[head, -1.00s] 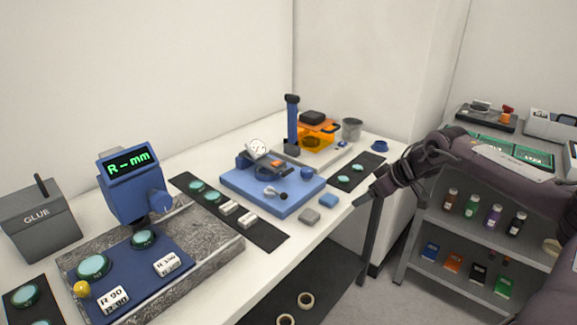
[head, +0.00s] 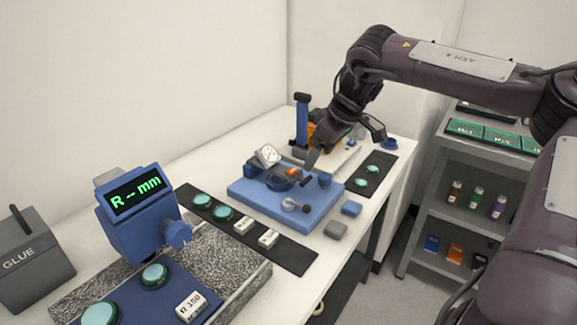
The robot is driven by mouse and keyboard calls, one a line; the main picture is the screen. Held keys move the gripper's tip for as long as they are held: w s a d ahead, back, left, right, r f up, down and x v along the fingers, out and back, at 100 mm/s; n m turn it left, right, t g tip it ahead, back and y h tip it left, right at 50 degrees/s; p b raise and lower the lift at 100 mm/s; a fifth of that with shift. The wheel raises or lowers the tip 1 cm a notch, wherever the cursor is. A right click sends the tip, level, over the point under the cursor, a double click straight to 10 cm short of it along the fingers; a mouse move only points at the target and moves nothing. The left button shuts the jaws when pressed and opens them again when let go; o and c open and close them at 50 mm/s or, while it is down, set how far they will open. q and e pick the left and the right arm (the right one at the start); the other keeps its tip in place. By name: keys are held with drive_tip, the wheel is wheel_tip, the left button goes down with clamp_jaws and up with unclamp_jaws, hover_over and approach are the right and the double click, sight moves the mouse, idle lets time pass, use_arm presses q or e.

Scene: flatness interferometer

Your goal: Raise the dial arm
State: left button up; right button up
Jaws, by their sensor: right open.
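The dial gauge (head: 268,156) has a round white face and sits at the back left of a blue base plate (head: 262,204) on the white bench. An orange-tipped part (head: 293,171) and a dark round part (head: 281,182) are beside the dial. A small lever with a round silver end (head: 289,204) is at the plate's front. My right gripper (head: 342,148) is over the back right of the blue plate, pointing down, with its fingers spread and nothing visible between them. One finger is close to the orange-tipped part; I cannot tell whether it touches. My left gripper is not in view.
A blue readout (head: 137,195) showing "R--mm" and a grey GLUE box (head: 32,262) are at left. Black mats (head: 292,252) with green discs flank the plate. Grey and blue blocks (head: 335,230) lie in front.

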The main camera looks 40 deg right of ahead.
sight(304, 178)
drive_tip(key=x, duration=0.7)
drive_tip(key=shift+w+a+f, duration=0.15)
drive_tip(key=shift+w+f, duration=0.1)
drive_tip(key=shift+w, duration=0.05)
drive_tip(key=shift+r, duration=0.1)
drive_tip(key=c, duration=1.4)
